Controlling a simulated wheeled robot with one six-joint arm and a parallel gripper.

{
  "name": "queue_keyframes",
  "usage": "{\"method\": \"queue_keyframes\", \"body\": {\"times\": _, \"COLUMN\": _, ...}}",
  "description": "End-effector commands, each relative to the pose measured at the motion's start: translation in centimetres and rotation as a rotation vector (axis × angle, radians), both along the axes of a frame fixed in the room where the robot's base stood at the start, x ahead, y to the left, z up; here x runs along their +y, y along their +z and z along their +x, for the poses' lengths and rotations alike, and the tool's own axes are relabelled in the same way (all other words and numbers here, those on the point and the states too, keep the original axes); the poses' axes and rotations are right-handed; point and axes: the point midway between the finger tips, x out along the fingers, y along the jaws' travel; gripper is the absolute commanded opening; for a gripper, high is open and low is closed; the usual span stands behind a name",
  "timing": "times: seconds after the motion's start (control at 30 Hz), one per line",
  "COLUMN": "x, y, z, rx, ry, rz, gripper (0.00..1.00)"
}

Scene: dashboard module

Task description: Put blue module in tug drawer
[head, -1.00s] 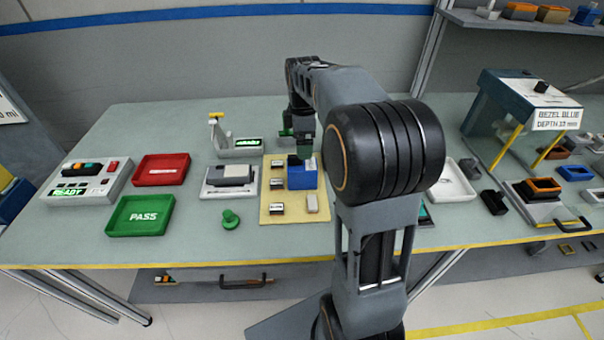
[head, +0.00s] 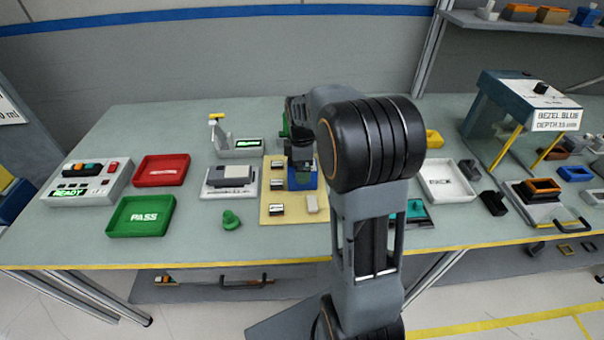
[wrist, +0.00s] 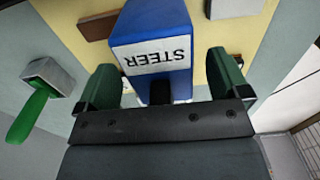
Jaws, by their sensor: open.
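The blue module (head: 303,179) stands on the tan mat (head: 290,216) in the middle of the table, partly hidden by my arm in the head view. In the wrist view the blue module (wrist: 152,35) has a white label reading STEER. My gripper (wrist: 164,78) is open, with one green finger on each side of the module's near end and gaps showing. In the head view my gripper (head: 300,163) is down at the module. A drawer front (head: 190,287) with a dark handle (head: 246,283) shows below the table's front edge.
Small labelled blocks (head: 277,184) lie on the mat beside the module. A grey device (head: 230,178), a green knob (head: 231,219), a red tray (head: 162,169) and a green PASS tray (head: 140,215) are to the left. A white tray (head: 447,180) is to the right.

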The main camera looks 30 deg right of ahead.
Motion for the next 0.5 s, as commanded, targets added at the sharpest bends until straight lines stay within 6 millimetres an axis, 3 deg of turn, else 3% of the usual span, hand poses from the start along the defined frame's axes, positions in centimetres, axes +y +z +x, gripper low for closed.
{"method": "queue_keyframes", "body": {"times": 0.13, "x": 0.0, "y": 0.01, "z": 0.0, "rx": 0.0, "ry": 0.0, "rz": 0.0, "gripper": 0.92}}
{"method": "queue_keyframes", "body": {"times": 0.5, "x": 0.01, "y": 0.04, "z": 0.0, "rx": 0.0, "ry": 0.0, "rz": 0.0, "gripper": 0.56}}
